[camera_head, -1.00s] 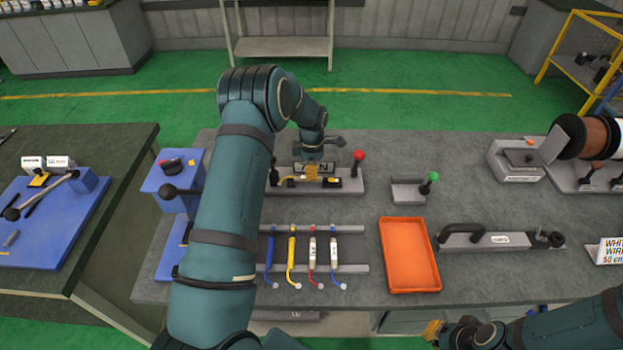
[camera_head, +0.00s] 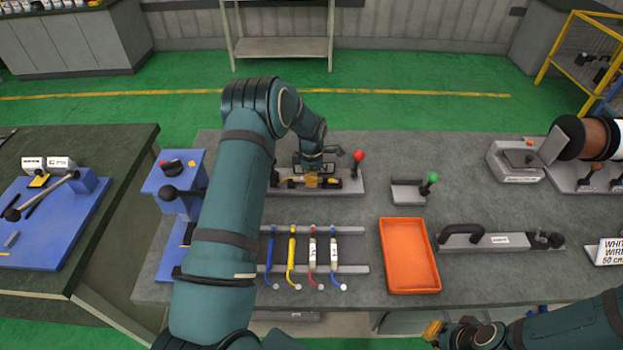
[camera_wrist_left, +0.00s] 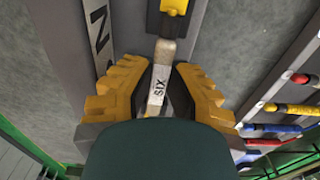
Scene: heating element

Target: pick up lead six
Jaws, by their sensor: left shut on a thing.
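Lead six shows in the left wrist view as a pale sleeve (camera_wrist_left: 162,63) with a white "SIX" label, lying along a grey fixture with a yellow and black piece at its top end. My left gripper (camera_wrist_left: 160,80) has its yellow fingers on both sides of the sleeve and is shut on it. In the head view my left gripper (camera_head: 311,182) is low over the fixture (camera_head: 352,182) with the red-knobbed lever, and it hides most of the lead there. My right gripper (camera_head: 433,330) is at the bottom edge, only partly seen.
A rack (camera_head: 350,230) with several coloured leads stands nearer me. An orange tray (camera_head: 410,257) is to its right. A blue press (camera_head: 178,185) stands left.

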